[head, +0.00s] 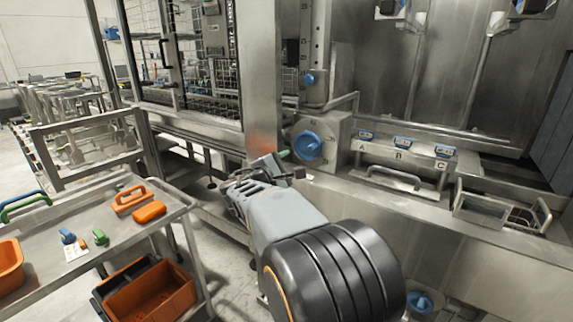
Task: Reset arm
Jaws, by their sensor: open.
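My gripper (284,168) is at the end of my grey and black arm, which reaches up and away from the bottom middle of the head view. Its fingers are open, and I see nothing held between them. It is in front of the steel washer, just left of a large blue rotary knob (308,146) in the picture. Part of the gripper is hidden by its own body, and I cannot tell how far its fingertips are from the machine.
A steel cart (160,213) at the left carries orange-handled tools, small blue and green items and an orange bin (9,262). An orange crate (152,300) sits on its lower shelf. Blue switches marked A, B and C (403,142) line the washer ledge at right.

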